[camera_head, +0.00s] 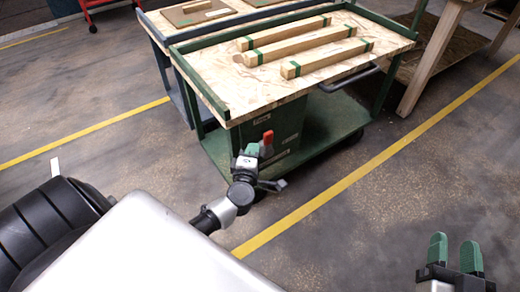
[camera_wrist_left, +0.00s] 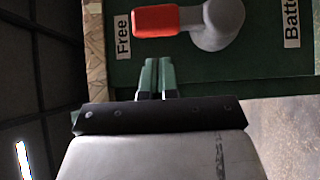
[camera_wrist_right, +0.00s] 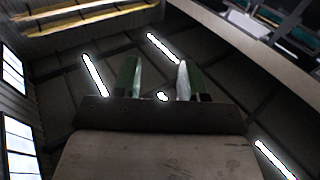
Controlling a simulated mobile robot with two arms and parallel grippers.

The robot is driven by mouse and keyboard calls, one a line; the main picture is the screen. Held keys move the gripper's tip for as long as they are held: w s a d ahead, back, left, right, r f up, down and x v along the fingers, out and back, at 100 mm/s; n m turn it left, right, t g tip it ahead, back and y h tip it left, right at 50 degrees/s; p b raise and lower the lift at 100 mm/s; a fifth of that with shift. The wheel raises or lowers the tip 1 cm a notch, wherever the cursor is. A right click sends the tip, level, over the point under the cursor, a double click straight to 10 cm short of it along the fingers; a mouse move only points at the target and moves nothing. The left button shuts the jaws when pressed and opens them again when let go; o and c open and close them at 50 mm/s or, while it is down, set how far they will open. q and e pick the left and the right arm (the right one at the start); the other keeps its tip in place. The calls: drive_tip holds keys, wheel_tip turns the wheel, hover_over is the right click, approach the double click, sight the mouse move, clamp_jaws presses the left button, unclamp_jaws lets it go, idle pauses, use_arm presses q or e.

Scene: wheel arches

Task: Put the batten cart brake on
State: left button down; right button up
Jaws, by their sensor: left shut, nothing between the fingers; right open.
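The batten cart (camera_head: 230,97) has a light board top and a green frame. On its green panel (camera_head: 290,115) is a brake lever with a red grip (camera_head: 268,137). In the left wrist view the red grip (camera_wrist_left: 156,21) points from a grey hub (camera_wrist_left: 217,25) toward the label "Free" (camera_wrist_left: 123,35). My left gripper (camera_head: 252,150) is shut and empty. Its fingertips (camera_wrist_left: 157,64) are just short of the red grip, with a gap showing. My right gripper (camera_head: 455,252) is open and empty, far to the right of the lever; it also shows in its wrist view (camera_wrist_right: 157,75).
Three wooden battens (camera_head: 310,45) with green bands lie on the cart top. Another cart (camera_head: 195,12) stands behind it, and a wooden bench (camera_head: 435,55) is at the right. A yellow floor line (camera_head: 350,178) crosses open floor in front.

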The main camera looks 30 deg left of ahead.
sight(266, 143)
use_arm(q)
drive_tip(key=shift+w+d, duration=0.25)
drive_tip(key=shift+w, duration=0.3)
drive_tip(key=shift+w+d, duration=0.2)
drive_tip(key=shift+w, duration=0.35)
use_arm(e)
drive_tip(key=shift+s+a+r+t+y, duration=0.15)
drive_tip(key=shift+r+t+y, duration=0.15)
drive_tip(key=shift+r+t, duration=0.65)
